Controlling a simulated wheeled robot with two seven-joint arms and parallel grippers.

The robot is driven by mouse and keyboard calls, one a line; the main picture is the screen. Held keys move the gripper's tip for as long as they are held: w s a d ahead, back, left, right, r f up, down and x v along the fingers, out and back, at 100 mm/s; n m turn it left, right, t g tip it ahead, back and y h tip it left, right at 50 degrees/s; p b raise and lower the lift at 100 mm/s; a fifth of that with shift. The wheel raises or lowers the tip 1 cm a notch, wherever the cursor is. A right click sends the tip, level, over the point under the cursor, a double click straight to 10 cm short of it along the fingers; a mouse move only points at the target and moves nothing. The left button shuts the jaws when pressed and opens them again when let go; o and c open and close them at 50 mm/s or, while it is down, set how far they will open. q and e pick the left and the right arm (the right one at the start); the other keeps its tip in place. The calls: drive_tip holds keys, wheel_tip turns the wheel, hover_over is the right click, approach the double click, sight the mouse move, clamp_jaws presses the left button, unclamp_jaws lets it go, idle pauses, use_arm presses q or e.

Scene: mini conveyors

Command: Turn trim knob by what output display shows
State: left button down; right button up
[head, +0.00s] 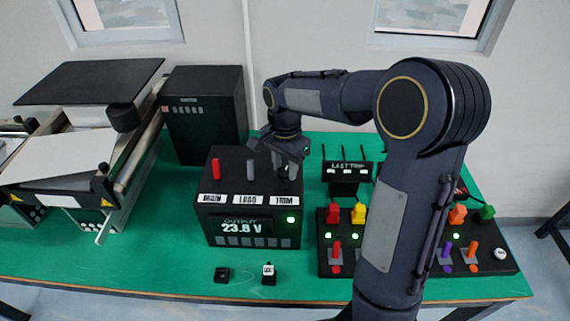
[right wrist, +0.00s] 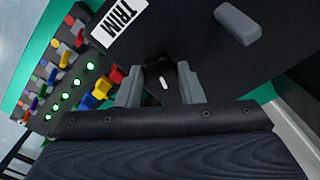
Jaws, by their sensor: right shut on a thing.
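The black power box (head: 228,170) stands on the green table, with MAIN, LOAD and TRIM labels along its top front edge. Its output display (head: 243,228) appears to read 23.8 V, with a lit green light to its right. My right gripper (head: 284,166) reaches down onto the box top behind the TRIM label (head: 284,198). In the right wrist view its fingers (right wrist: 161,76) are shut on the dark trim knob (right wrist: 158,68), which has a white mark. The knob is mostly hidden in the head view. My left gripper is not in view.
A red lever (head: 216,169) and a grey lever (head: 250,169) stand beside the knob. To the right is a panel (head: 345,263) of coloured switches and lit green lights, behind it a LAST TRIM rack (head: 347,168). Two small blocks lie in front; a conveyor is at left.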

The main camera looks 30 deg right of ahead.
sight(285, 170)
drive_tip(key=shift+r+m, duration=0.1)
drive_tip(key=shift+m, duration=1.6)
drive_tip(key=o, duration=1)
drive_tip(key=shift+r, duration=3.85)
